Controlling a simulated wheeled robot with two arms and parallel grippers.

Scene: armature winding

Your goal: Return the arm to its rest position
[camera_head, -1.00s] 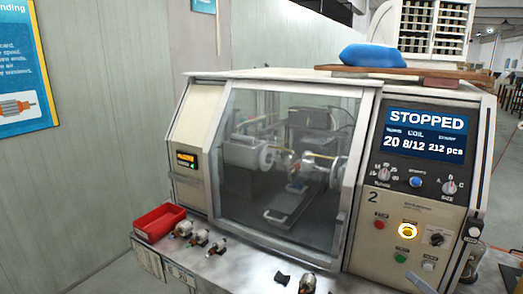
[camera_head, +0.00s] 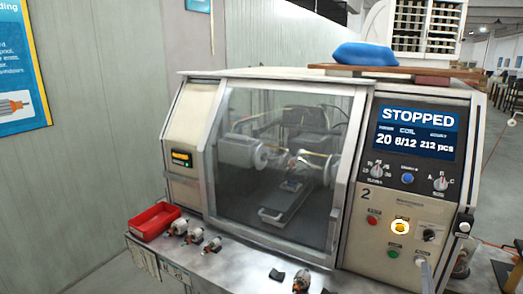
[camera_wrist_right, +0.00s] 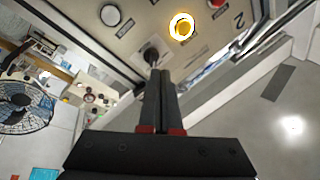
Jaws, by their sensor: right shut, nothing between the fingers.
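The lit yellow button (camera_head: 400,227) also shows in the right wrist view (camera_wrist_right: 182,27). My left gripper is not in view.
The winding machine has a closed glass door (camera_head: 277,165) and a screen (camera_head: 417,133) reading STOPPED. A red bin (camera_head: 154,221) and several small armatures (camera_head: 195,236) sit on the front ledge. A blue bundle (camera_head: 366,54) lies on top. Open floor shows in the right wrist view (camera_wrist_right: 285,105).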

